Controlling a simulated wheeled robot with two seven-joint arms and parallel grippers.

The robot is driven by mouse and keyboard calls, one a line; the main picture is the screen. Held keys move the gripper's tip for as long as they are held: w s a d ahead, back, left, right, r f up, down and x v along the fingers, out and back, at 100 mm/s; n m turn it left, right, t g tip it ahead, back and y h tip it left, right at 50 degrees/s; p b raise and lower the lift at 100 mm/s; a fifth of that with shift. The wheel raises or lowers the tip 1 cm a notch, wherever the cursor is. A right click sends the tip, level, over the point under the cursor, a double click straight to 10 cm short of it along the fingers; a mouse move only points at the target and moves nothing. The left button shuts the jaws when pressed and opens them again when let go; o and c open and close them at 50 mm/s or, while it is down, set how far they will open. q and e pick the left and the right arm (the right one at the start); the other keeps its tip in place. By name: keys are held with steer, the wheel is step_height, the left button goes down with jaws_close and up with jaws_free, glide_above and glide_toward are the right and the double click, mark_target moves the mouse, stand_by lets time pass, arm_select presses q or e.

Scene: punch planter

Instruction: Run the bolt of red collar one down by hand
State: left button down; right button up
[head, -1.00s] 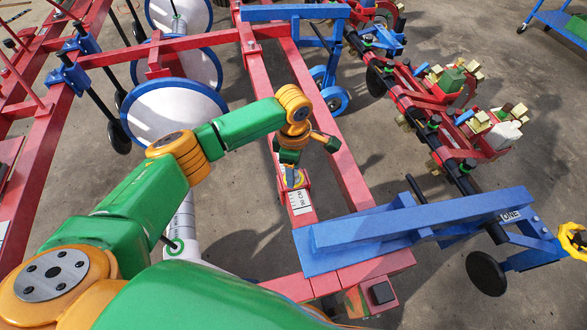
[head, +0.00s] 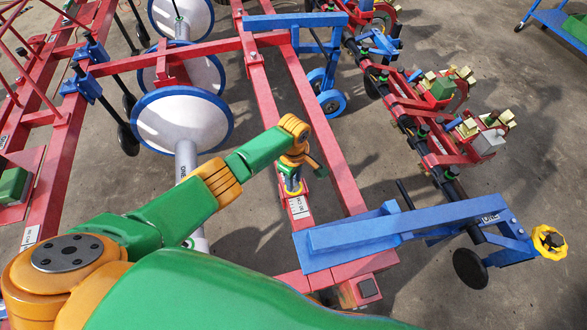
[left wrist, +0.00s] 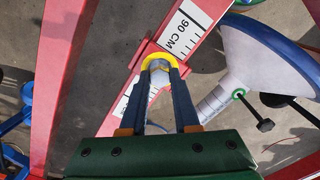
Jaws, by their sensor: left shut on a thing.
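In the head view my left gripper (head: 293,182) points down at the beam, just beyond the scale strip (head: 299,207), and mostly hides the collar. How far the bolt is screwed in cannot be told. My right gripper is not in view.
A blue bracket (head: 350,235) crosses the beams nearer to me, with a yellow handwheel (head: 549,241) at its right end. White discs with blue rims (head: 180,120) stand left. A row of red planter units (head: 440,150) stands right.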

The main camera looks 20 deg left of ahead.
arm_select(q)
steer(key=shift+m, duration=0.9)
steer(key=m, duration=0.4)
steer(key=shift+m+p, duration=0.3)
steer(key=shift+p, duration=0.1)
steer(key=m, duration=0.3)
steer(key=shift+m, duration=0.3)
steer(key=m, duration=0.3)
steer(key=shift+m, duration=0.4)
steer(key=m, duration=1.2)
steer(key=shift+w+m, duration=0.1)
steer(key=shift+m, duration=0.2)
steer(key=c, duration=0.6)
jaws_free()
steer(key=shift+c, duration=0.2)
